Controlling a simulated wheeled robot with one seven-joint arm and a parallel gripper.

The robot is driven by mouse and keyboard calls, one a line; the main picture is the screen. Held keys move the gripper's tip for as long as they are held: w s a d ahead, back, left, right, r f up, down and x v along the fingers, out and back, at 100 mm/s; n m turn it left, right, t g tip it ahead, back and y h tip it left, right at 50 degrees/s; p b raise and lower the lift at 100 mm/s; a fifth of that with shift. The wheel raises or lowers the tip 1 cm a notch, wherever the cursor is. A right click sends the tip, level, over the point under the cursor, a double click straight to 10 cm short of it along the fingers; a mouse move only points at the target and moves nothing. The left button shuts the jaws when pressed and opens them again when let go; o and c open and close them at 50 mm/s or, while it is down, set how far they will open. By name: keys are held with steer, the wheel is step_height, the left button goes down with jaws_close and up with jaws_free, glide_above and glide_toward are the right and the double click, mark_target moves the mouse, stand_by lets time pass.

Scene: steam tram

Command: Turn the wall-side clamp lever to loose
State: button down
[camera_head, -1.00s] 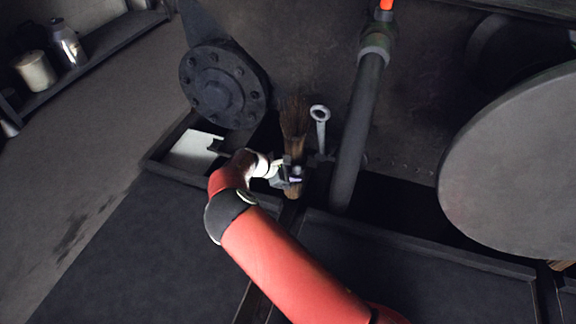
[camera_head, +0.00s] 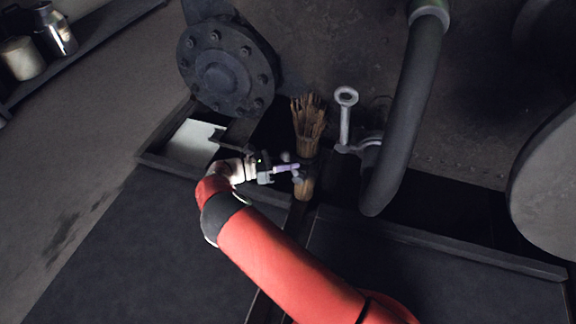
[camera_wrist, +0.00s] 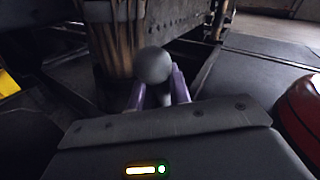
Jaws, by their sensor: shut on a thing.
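A twig broom (camera_head: 308,118) stands upright at the dark wall, its lower part behind my gripper. My gripper (camera_head: 287,168) is at the left front of the broom's handle. In the wrist view a smooth grey ball knob (camera_wrist: 153,65) sits at the purple fingertips (camera_wrist: 158,92), which are shut on it. I take it for the end of the clamp lever; the lever's shaft is mostly hidden behind the knob and fingers. The broom's bristles (camera_wrist: 113,45) rise just behind the knob in the wrist view. The lever's exact angle cannot be told.
A grey ring-ended metal piece (camera_head: 345,120) stands right of the broom. A thick pipe (camera_head: 405,110) comes down beyond it. A bolted round flange (camera_head: 225,70) is at upper left, above a tray with a white sheet (camera_head: 193,143). Dark flat panels lie in front.

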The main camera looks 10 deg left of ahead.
steer(key=shift+a+f+h+b, duration=0.15)
steer(key=shift+a+h+b, duration=0.05)
steer(key=shift+h+b, duration=0.2)
steer(key=shift+w+n+t, duration=0.1)
steer(key=shift+n+t, duration=0.2)
steer(key=shift+t, duration=0.1)
steer(key=c, duration=1.3)
jaws_free()
steer(key=v, duration=0.8)
steer(key=shift+b, duration=0.35)
